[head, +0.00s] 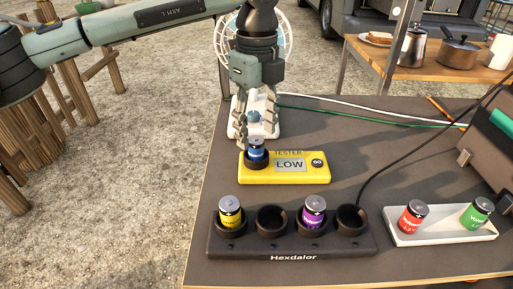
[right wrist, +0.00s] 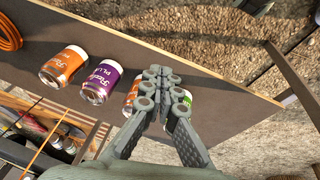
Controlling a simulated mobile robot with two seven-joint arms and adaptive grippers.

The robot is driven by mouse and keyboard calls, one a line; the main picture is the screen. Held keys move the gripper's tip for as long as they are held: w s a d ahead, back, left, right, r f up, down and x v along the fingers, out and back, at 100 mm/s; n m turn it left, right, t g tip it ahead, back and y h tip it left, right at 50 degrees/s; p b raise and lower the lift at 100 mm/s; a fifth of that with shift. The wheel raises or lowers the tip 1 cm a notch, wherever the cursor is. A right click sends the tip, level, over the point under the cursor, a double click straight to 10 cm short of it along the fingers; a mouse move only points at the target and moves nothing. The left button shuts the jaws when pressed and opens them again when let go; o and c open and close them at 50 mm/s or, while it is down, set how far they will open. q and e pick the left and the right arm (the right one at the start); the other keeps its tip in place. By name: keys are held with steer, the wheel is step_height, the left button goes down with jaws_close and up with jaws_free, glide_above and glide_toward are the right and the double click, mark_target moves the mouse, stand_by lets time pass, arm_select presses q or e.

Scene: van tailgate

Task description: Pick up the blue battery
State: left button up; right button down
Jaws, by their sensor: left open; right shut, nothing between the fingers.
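The blue battery (head: 257,154) stands upright in the round dark cup at the left end of the yellow tester (head: 300,179), whose display reads LOW. My left gripper (head: 257,140) points down over the battery in the head view, its fingers apart around the battery's top. The fingers partly hide the battery, and I cannot tell whether they touch it. My right gripper (right wrist: 160,76) is shut and empty in the right wrist view, above a dark surface; it is not visible in the head view.
A black rack (head: 290,244) holds a yellow battery (head: 230,211) and a purple battery (head: 313,211), with two empty cups. A white tray (head: 440,233) holds a red battery (head: 412,216) and a green battery (head: 475,212). A black cable (head: 392,160) crosses the table.

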mark_target(256, 138)
arm_select(q)
step_height(256, 138, down, 3)
steer(key=shift+r, duration=0.1)
steer(key=shift+f, duration=0.25)
jaws_close()
arm_select(e)
steer(key=shift+s+f, duration=0.25)
steer(key=shift+f, duration=0.65)
arm_select(q)
steer(key=shift+r, duration=0.1)
